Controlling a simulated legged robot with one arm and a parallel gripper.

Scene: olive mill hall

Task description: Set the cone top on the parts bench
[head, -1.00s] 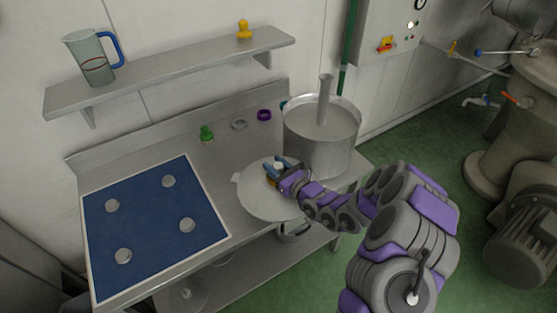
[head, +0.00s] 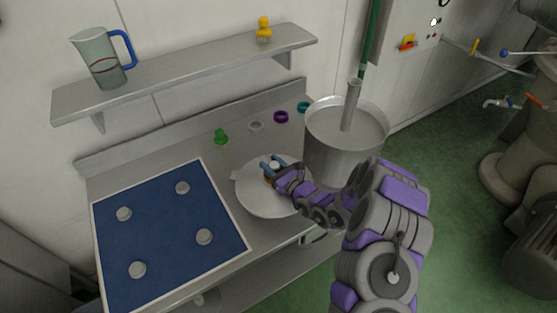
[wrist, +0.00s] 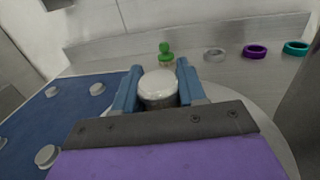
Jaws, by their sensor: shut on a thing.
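The cone top (head: 258,204) is a wide pale grey disc with a knob (wrist: 158,84) at its middle. My gripper (head: 272,170) is shut on this knob, with a blue finger on each side of it in the wrist view (wrist: 158,90). The disc is over the right part of the steel parts bench (head: 165,145), between the blue mat and the big pot. I cannot tell whether its underside touches the bench. My gripper and forearm hide part of the disc's right side.
A blue mat (head: 165,225) with several grey pegs covers the bench's left part. A steel pot (head: 340,160) stands close on the right. A green stopper (head: 221,137), grey ring (head: 255,126), purple ring (head: 281,117) and teal ring (head: 303,107) lie behind. A wall shelf (head: 190,75) hangs above.

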